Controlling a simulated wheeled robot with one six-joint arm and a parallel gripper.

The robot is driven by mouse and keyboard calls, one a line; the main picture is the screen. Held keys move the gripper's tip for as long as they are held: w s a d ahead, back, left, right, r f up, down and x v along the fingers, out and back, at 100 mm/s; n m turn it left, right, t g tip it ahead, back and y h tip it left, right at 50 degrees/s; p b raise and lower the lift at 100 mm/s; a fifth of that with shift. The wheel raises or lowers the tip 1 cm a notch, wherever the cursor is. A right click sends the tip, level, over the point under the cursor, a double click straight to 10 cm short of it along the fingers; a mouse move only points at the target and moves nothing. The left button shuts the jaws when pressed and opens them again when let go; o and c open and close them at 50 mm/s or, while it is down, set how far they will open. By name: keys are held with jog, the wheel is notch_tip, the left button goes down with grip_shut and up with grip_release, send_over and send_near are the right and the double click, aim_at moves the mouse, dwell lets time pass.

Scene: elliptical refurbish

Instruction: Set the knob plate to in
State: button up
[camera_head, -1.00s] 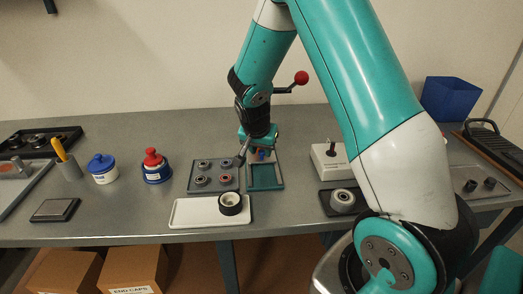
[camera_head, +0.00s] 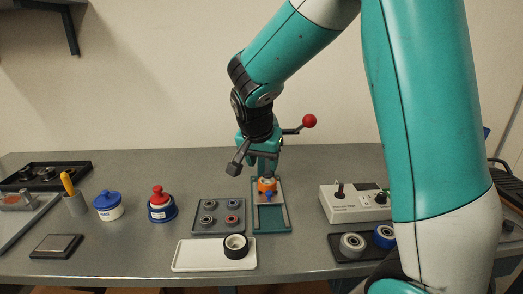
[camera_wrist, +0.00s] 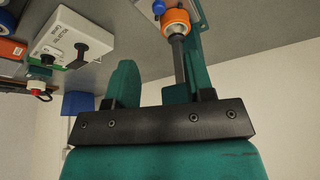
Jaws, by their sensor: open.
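A grey knob plate (camera_head: 270,219) with a small blue knob (camera_head: 268,196) lies in the green base (camera_head: 286,222) of a press. An orange ring-shaped part (camera_head: 266,184) sits at its back end, under the press. In the wrist view the orange part (camera_wrist: 177,22) and the blue knob (camera_wrist: 158,7) show at the top edge. My gripper (camera_wrist: 160,85) is open, its green fingers apart, with no part held between them. It is above and behind the plate, near the press, apart from the knob. The wrist hides part of the press in the head view.
The press lever with a red ball (camera_head: 309,121) stands just right of my wrist. A grey tray of bearings (camera_head: 219,222) and a white tray (camera_head: 188,256) lie left of the press. A control box (camera_head: 347,211) stands to the right. Blue (camera_head: 109,210) and red-capped pots stand further left.

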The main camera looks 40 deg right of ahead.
jog(key=v, duration=0.4)
dwell(0.4)
